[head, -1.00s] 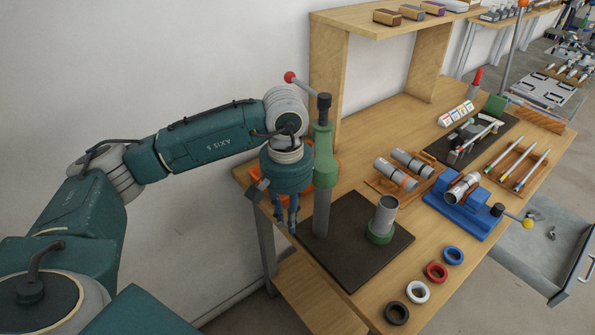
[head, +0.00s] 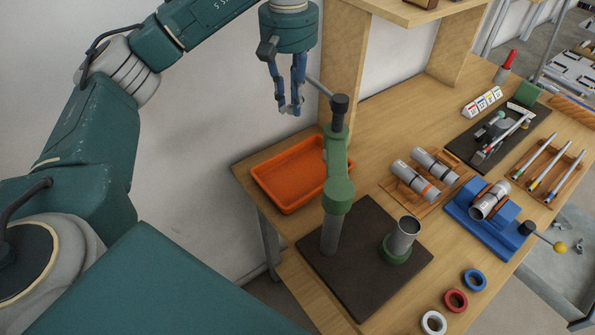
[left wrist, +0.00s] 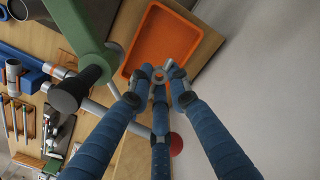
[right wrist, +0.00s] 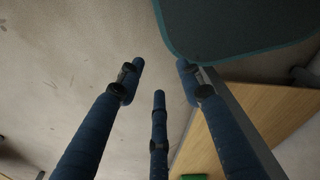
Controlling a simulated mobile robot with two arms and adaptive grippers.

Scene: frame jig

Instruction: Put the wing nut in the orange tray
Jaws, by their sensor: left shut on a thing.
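The orange tray (head: 287,178) lies on the table's far left corner, behind the green press. It also shows in the left wrist view (left wrist: 166,45), and its inside looks empty. My left gripper (head: 291,108) is above the table, higher than the tray. In the left wrist view its fingers (left wrist: 160,82) are closed on a small grey piece, the wing nut (left wrist: 159,91), mostly covered by the fingertips. The tray lies beyond the fingertips there. My right gripper (right wrist: 159,80) shows only in the right wrist view, with fingers spread and nothing between them.
The green press (head: 339,172) with its dark handle stands close beside the tray on a dark base plate (head: 362,285). A wooden shelf post (head: 346,62) rises behind. A blue fixture (head: 481,222), tube rack and several rings lie to the right.

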